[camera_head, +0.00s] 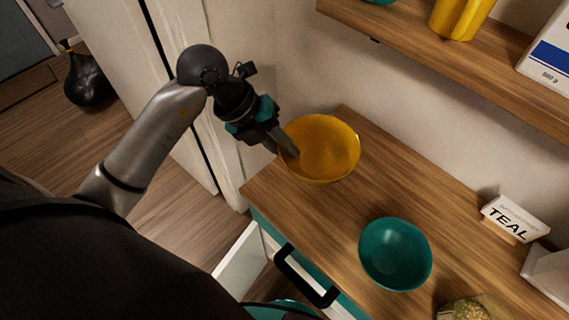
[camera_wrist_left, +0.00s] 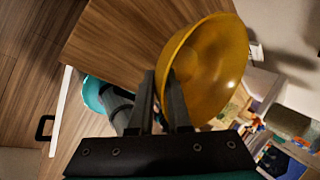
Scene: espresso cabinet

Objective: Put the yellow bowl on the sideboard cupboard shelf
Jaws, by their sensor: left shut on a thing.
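The yellow bowl (camera_head: 325,150) is at the far left end of the sideboard top (camera_head: 372,190) in the head view. My left gripper (camera_head: 287,146) is shut on the left part of its rim. In the left wrist view the bowl (camera_wrist_left: 215,65) fills the upper right, with its rim at the fingers (camera_wrist_left: 165,95). I cannot tell whether the bowl touches the wood or hangs above it. The sideboard's teal front with a black handle (camera_head: 305,280) shows below. The cupboard shelf is not clearly visible. My right gripper is not seen.
A teal bowl (camera_head: 395,253) stands on the sideboard top, with a TEAL sign (camera_head: 515,217) to its right. A wooden wall shelf (camera_head: 450,60) holds a yellow pitcher (camera_head: 460,15) and a white box (camera_head: 548,55). A white panel (camera_head: 240,262) sticks out beside the front.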

